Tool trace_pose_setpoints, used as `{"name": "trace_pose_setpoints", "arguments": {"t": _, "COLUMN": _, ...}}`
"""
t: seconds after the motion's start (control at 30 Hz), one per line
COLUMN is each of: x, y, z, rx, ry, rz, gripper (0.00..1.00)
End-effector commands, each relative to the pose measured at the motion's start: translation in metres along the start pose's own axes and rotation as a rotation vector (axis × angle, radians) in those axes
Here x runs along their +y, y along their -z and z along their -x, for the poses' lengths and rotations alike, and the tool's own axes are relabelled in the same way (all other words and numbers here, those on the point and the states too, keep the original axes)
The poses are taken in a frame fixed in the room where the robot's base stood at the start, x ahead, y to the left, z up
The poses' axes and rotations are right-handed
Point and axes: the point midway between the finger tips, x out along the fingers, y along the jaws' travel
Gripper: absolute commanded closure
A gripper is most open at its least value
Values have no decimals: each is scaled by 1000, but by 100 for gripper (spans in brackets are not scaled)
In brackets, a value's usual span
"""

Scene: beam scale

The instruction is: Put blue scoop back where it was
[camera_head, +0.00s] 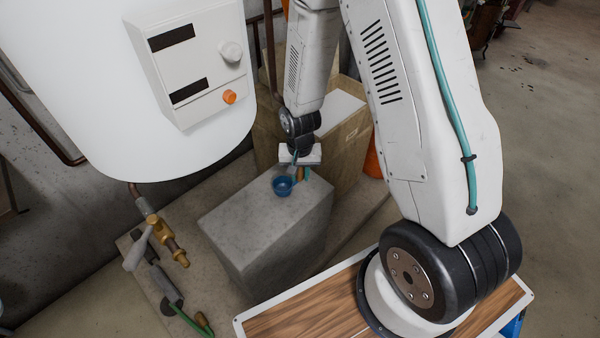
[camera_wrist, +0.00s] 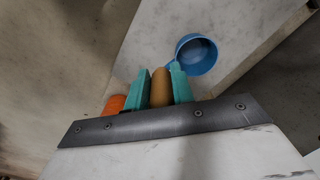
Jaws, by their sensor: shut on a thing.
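The blue scoop (camera_head: 283,187) has a round open blue cup and a tan handle. In the head view its cup is over the top of the grey concrete block (camera_head: 240,230), towards the far end. I cannot tell whether it touches the block. My gripper (camera_head: 301,174) points down there, with the handle between its teal fingers. In the wrist view the fingers of my gripper (camera_wrist: 160,85) are closed on both sides of the tan handle. The blue cup of the scoop (camera_wrist: 184,62) sticks out beyond them to the upper right and looks empty.
A white tank (camera_head: 150,80) with a control panel hangs at the upper left. A brass tap (camera_head: 164,236) is below it. A cardboard box (camera_head: 350,145) stands behind the block, with an orange object (camera_head: 373,164) beside it. The near part of the block's top is clear.

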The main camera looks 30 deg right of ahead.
Motion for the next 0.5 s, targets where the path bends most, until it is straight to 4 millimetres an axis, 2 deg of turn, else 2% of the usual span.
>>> {"name": "trace_pose_setpoints", "arguments": {"t": 0.1, "x": 1, "y": 0, "z": -3, "rx": -1, "ry": 0, "rz": -1, "gripper": 100}}
{"name": "trace_pose_setpoints", "arguments": {"t": 0.13, "x": 1, "y": 0, "z": -3, "rx": 0, "ry": 0, "rz": -1, "gripper": 70}}
{"name": "trace_pose_setpoints", "arguments": {"t": 0.2, "x": 1, "y": 0, "z": -3, "rx": 0, "ry": 0, "rz": -2, "gripper": 54}}
{"name": "trace_pose_setpoints", "arguments": {"t": 0.5, "x": 2, "y": 1, "z": -1, "rx": 0, "ry": 0, "rz": -3, "gripper": 54}}
